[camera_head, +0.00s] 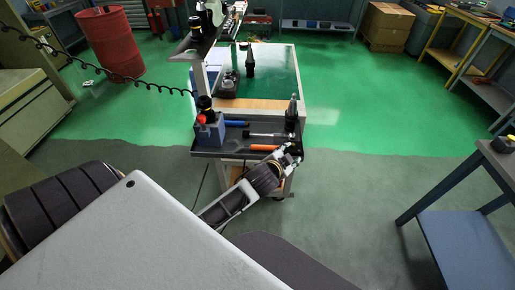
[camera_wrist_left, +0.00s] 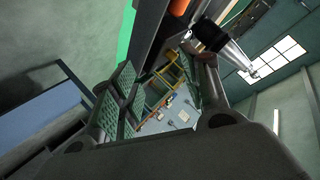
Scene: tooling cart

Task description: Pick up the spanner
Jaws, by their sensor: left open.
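A slim silver tool (camera_head: 268,135), which looks like the spanner, lies across the dark tray (camera_head: 215,152) on the front of the cart. It is small here and its ends are hard to make out. My left gripper (camera_head: 291,152) is at the tray's front right corner, just right of an orange handle (camera_head: 264,148), and partly covers that corner. In the left wrist view its padded fingers (camera_wrist_left: 165,88) are spread with nothing held between them. I cannot make out the spanner in that view. My right gripper is not in view.
A blue-handled tool (camera_head: 237,123), a blue-grey block (camera_head: 209,130) and a black tool holder with a metal tip (camera_head: 292,107) share the tray. The holder stands close behind my left gripper. A blue-topped bench (camera_head: 460,240) stands at right; open floor lies between.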

